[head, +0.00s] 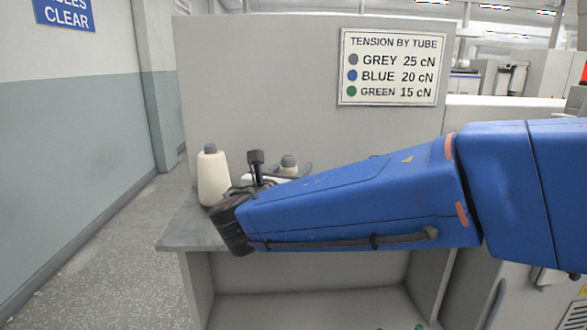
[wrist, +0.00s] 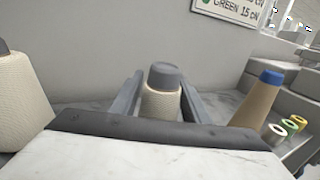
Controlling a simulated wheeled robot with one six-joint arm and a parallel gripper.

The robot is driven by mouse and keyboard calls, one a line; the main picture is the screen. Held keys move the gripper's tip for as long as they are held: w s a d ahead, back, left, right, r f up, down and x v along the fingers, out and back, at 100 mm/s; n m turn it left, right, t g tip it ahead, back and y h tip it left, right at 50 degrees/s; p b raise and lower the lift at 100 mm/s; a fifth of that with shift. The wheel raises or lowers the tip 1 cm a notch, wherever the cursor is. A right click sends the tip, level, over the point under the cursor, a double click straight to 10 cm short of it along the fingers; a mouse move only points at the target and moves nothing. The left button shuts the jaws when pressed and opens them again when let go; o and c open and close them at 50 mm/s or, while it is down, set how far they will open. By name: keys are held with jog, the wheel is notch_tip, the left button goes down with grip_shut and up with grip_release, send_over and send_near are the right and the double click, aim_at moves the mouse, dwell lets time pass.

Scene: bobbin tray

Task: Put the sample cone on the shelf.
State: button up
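A small cream cone with a grey tube tip (wrist: 162,105) stands upright on the worktop (head: 185,235). I take it to be the sample cone; no label shows. In the head view, its grey top (head: 288,162) shows behind my arm, which hides the rest. My gripper (wrist: 162,88) is open, with one finger on each side of this cone. The fingers look slightly apart from it, and its base is hidden by the gripper body. A shelf-like board (head: 290,308) lies below the worktop.
A larger cream cone with a grey tip (head: 213,177) stands to the left, also in the wrist view (wrist: 18,100). A brown cone with a blue tip (wrist: 259,100) stands right, near several small tubes (wrist: 289,126). A grey panel (head: 255,85) with a tension sign (head: 391,67) rises behind.

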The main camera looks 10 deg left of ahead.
jog(key=shift+o, duration=0.4)
jog(key=shift+r, duration=0.1)
jog(key=shift+s, duration=0.15)
jog(key=s+a, duration=0.1)
jog(key=s, duration=1)
jog(key=shift+s+a, duration=0.35)
